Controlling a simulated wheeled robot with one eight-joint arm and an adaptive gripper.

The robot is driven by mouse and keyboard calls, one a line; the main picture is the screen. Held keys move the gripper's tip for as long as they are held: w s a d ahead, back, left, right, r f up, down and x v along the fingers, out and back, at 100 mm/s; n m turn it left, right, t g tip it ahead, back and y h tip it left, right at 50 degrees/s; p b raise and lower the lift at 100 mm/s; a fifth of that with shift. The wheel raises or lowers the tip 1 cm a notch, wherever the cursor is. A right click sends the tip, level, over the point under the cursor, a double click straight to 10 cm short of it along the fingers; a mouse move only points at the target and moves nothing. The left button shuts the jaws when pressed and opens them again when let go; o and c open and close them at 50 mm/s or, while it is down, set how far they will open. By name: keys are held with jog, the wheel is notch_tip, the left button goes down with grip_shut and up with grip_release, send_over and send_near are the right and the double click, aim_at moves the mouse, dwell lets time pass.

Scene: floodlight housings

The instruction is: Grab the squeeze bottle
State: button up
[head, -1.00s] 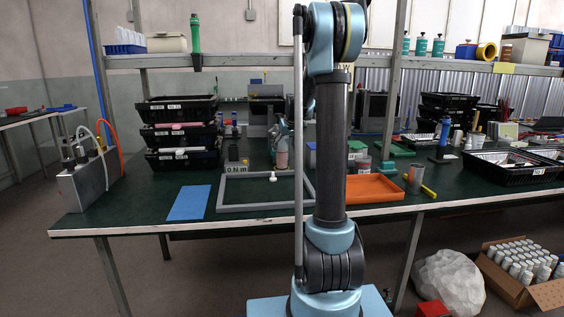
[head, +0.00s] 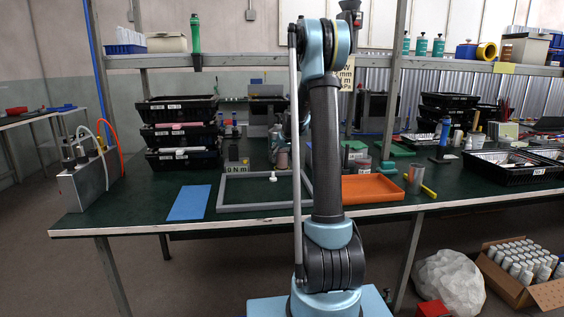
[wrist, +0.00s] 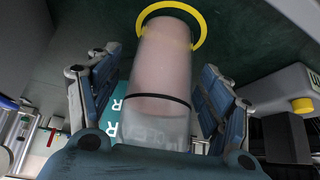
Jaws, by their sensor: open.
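The squeeze bottle (wrist: 163,68) is a translucent, pinkish cylinder with a dark band. In the wrist view it fills the middle, between the two blue-grey fingers of my gripper (wrist: 157,75). The fingers are open, one on each side, with a visible gap at least on the left. In the head view the bottle (head: 282,160) stands on the green bench behind the grey frame, small and partly hidden by my gripper (head: 278,140) and arm. A yellow ring (wrist: 204,28) shows around the bottle's far end in the wrist view; whether it touches the bottle I cannot tell.
A grey rectangular frame (head: 236,209) and an orange tray (head: 372,190) lie in front on the bench. Stacked black crates (head: 180,132) stand to the left. A shelf rail (head: 240,60) crosses above. A blue mat (head: 189,202) lies at the front left.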

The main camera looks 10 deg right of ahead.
jog(key=c, duration=1.6)
jog(key=shift+r, duration=0.1)
